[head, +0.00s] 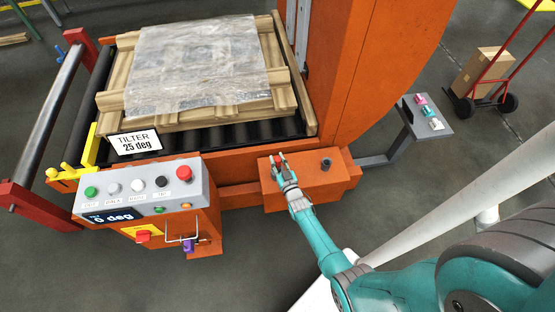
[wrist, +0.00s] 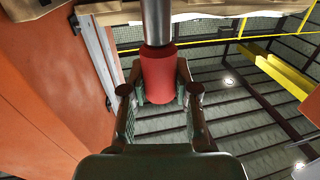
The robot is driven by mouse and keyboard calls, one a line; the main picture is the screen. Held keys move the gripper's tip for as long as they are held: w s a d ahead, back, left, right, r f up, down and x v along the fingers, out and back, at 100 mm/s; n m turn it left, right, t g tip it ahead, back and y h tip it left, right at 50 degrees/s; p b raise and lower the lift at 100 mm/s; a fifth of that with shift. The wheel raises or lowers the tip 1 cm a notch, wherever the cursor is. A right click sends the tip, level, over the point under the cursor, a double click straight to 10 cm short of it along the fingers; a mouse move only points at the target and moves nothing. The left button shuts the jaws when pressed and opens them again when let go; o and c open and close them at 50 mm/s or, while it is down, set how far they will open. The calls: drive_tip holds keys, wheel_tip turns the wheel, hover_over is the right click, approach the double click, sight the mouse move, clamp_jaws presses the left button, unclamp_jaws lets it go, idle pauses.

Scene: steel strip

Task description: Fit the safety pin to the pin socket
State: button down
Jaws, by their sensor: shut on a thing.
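The safety pin has a red grip (wrist: 159,75) and a bright steel shaft (wrist: 156,20). My gripper (wrist: 160,88) is shut around the red grip, with a finger on each side. In the wrist view the shaft runs up out of the picture, so its tip is hidden. In the head view my gripper (head: 281,161) is over the left part of an orange box (head: 307,193), with a little red showing at the fingers. A dark round fitting, which looks like the pin socket (head: 326,163), stands on the box to the right of my gripper, apart from it.
A wrapped load on a wooden pallet (head: 118,85) rests on the roller bed behind. The control panel (head: 150,190) with coloured buttons is at left. The orange column (head: 340,70) rises behind the box. A small grey table (head: 428,119) is at right.

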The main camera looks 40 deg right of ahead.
drive_tip(key=shift+f, duration=0.65)
drive_tip(key=c, duration=0.8)
unclamp_jaws()
drive_tip(key=shift+f, duration=0.1)
drive_tip(key=shift+s, duration=0.1)
drive_tip(key=v, duration=1.1)
drive_tip(key=shift+s+a, duration=0.15)
drive_tip(key=shift+s, duration=0.25)
drive_tip(key=shift+a, duration=0.1)
